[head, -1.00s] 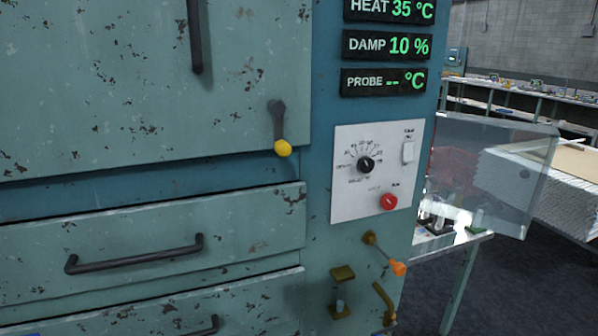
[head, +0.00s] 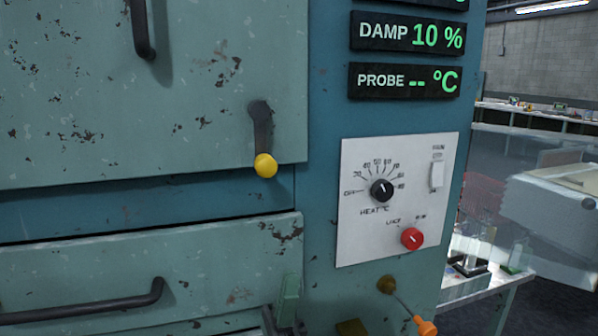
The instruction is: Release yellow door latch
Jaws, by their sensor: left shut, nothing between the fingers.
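The yellow door latch is a dark lever (head: 261,128) with a yellow knob (head: 266,166) at its lower end. It hangs nearly straight down at the lower right corner of the large green door (head: 120,95). My left gripper (head: 284,312) shows only in part at the bottom edge, in front of the drawer's right end. It is below the yellow knob, apart from it, and shut with nothing held. My right gripper is not in view.
A door handle (head: 146,30) and a drawer handle (head: 85,302) stick out nearby. On the right are a control panel (head: 395,200) with a dial and red knob, and an orange-tipped lever (head: 424,325). The space around the latch knob is clear.

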